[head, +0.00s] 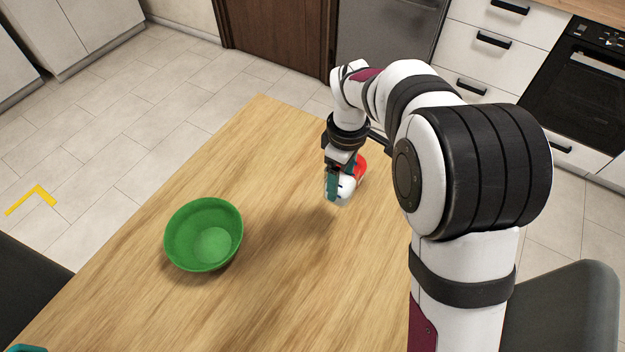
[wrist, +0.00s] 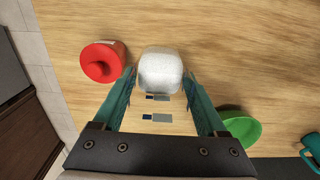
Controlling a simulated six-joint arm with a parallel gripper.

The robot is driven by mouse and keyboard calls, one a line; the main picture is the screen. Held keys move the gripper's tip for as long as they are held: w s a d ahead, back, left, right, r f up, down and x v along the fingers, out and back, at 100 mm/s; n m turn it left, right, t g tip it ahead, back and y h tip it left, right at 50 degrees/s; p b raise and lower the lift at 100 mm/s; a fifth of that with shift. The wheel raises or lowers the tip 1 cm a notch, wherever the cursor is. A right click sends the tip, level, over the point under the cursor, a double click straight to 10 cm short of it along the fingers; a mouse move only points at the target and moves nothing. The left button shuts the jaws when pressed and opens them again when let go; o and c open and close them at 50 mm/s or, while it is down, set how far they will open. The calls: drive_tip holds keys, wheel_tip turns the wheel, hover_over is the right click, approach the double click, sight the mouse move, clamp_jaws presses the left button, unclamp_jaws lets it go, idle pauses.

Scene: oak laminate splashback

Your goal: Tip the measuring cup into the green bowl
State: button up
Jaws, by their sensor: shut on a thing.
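The green bowl (head: 190,236) stands upright and looks empty on the left part of the wooden table in the head view. Part of it shows at the lower right in the wrist view (wrist: 243,128). My gripper (head: 338,183) is to the right of and behind the bowl, apart from it. Its teal fingers (wrist: 160,78) are shut on a whitish, rounded measuring cup (wrist: 161,64). The cup also shows below the fingers in the head view (head: 343,194) and seems to be above the table. Its contents cannot be made out.
A red container (wrist: 101,64) stands on the table (head: 265,140) close beside the held cup; it is partly hidden behind my gripper in the head view (head: 361,166). A teal object (wrist: 311,148) is at the wrist view's right edge. The table between cup and bowl is clear.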

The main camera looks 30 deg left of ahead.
drive_tip(key=shift+w+d+r, duration=0.2)
drive_tip(key=shift+d+r, duration=0.15)
drive_tip(key=shift+d, duration=0.15)
drive_tip(key=shift+a+r, duration=0.15)
drive_tip(key=shift+r, duration=0.1)
drive_tip(key=s+a+r+m, duration=0.3)
drive_tip(key=s+a, duration=0.1)
drive_tip(key=a, duration=0.5)
drive_tip(key=s+a+r+m, duration=0.2)
drive_tip(key=s+a, duration=0.1)
drive_tip(key=a, duration=0.5)
drive_tip(key=s+a+r+m+g+y, duration=0.1)
drive_tip(key=s+a+r+m, duration=0.2)
drive_tip(key=s+a, duration=0.5)
drive_tip(key=s+a+r+m+y, duration=0.1)
drive_tip(key=s+a+r+m, duration=0.3)
drive_tip(key=s, duration=0.8)
drive_tip(key=w+d+m, duration=0.3)
drive_tip(key=w+d, duration=2)
drive_tip(key=w, duration=0.4)
drive_tip(key=d+r+m+t+y, duration=0.1)
drive_tip(key=d+r+m, duration=0.1)
drive_tip(key=d, duration=3)
drive_tip(key=shift+s+r+m, duration=0.15)
drive_tip(key=shift+s+m, duration=0.05)
drive_tip(key=shift+m, duration=0.3)
